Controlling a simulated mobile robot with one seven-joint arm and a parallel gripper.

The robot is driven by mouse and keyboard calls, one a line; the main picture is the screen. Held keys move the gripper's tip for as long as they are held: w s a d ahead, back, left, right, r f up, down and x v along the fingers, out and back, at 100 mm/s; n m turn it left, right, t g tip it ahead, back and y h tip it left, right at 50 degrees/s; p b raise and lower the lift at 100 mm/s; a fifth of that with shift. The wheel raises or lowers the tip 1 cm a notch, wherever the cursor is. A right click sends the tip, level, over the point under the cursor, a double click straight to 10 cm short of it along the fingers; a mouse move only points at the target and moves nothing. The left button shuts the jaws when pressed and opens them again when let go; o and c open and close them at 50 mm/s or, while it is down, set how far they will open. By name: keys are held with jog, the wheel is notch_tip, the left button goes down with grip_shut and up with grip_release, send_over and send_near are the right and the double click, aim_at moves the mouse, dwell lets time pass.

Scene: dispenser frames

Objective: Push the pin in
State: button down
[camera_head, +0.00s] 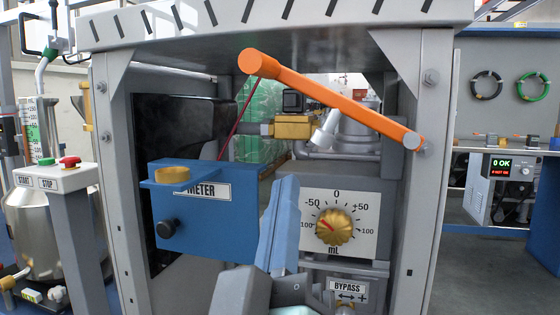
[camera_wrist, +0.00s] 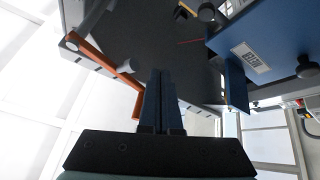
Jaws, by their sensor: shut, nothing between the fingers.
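A black round-headed knob (camera_head: 166,229) sticks out of the front of the blue METER box (camera_head: 225,225). It may be the pin, but I cannot tell for sure. It also shows in the wrist view (camera_wrist: 307,67), at the right edge. A brass round piece (camera_head: 172,174) sits on the box's blue top plate. My gripper (camera_head: 286,182) is shut and empty, pointing up just right of the METER box and in front of the dial panel's left edge. In the wrist view my gripper (camera_wrist: 160,72) shows its two fingers together, apart from the knob.
An orange lever (camera_head: 335,98) slants across the opening above my gripper. A white dial panel (camera_head: 363,246) with a gold knob (camera_head: 333,226) stands to the right, with a BYPASS label (camera_head: 347,287) below. Grey frame posts (camera_head: 425,170) bound both sides.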

jog(key=s+a+f+n+g+p, duration=0.1)
jog(key=n+g+p, duration=0.1)
jog(key=n+p, duration=0.7)
jog(key=s+a+f+n+g+h+p, duration=0.1)
jog(key=s+a+n+g+p, duration=0.1)
jog(key=n+p, duration=0.7)
jog(key=s+a+f+n+g+p, duration=0.1)
jog(key=n+g+p, duration=0.1)
jog(key=n+p, duration=0.8)
jog(key=shift+s+a+f+g+h+p, duration=0.15)
jog(key=shift+s+f+g+h+p, duration=0.2)
jog(key=shift+p, duration=1.2)
jog(key=x, duration=1.4)
